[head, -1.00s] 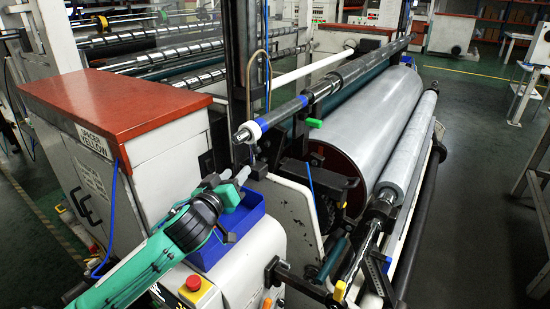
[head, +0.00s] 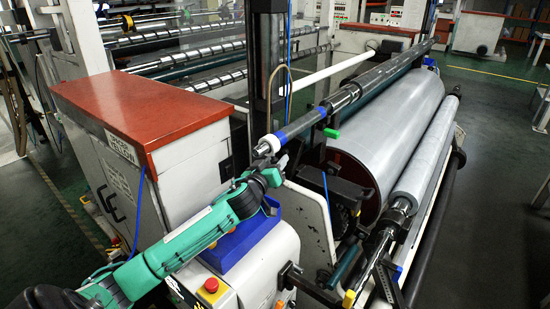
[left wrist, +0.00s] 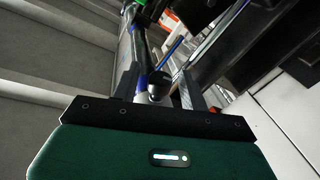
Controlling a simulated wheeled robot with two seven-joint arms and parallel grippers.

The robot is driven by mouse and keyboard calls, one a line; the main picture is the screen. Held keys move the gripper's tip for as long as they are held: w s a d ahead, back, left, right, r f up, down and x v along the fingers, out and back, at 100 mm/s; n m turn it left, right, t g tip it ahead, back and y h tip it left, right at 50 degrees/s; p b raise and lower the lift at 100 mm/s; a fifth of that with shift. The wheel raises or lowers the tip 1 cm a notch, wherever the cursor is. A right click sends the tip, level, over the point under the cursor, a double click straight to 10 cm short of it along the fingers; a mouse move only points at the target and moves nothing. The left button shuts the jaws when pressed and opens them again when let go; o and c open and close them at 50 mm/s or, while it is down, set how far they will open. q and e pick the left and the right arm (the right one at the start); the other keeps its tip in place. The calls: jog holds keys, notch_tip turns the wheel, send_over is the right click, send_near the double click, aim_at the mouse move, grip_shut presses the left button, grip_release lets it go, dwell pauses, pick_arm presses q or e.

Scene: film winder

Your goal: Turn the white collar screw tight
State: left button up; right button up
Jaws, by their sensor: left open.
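The white collar (head: 268,144) sits at the near end of the long winding shaft (head: 355,90), beside a blue band. My left gripper (head: 276,164) is just below and close to this shaft end in the head view. Its fingers are partly hidden by the wrist, and I cannot tell whether they touch the collar. In the left wrist view the open fingers (left wrist: 160,88) point toward the shaft end, with a blue band and a dark round part between them. The screw itself is too small to make out. My right gripper is not in view.
A blue tray (head: 235,245) lies under my left forearm on the machine, near a red stop button (head: 211,286). A red-topped cabinet (head: 135,110) stands to the left. A green handle (head: 331,133) and large film roll (head: 395,120) lie right of the shaft end.

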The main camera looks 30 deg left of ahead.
pick_arm(q)
jog(key=shift+w, duration=0.2)
grip_shut()
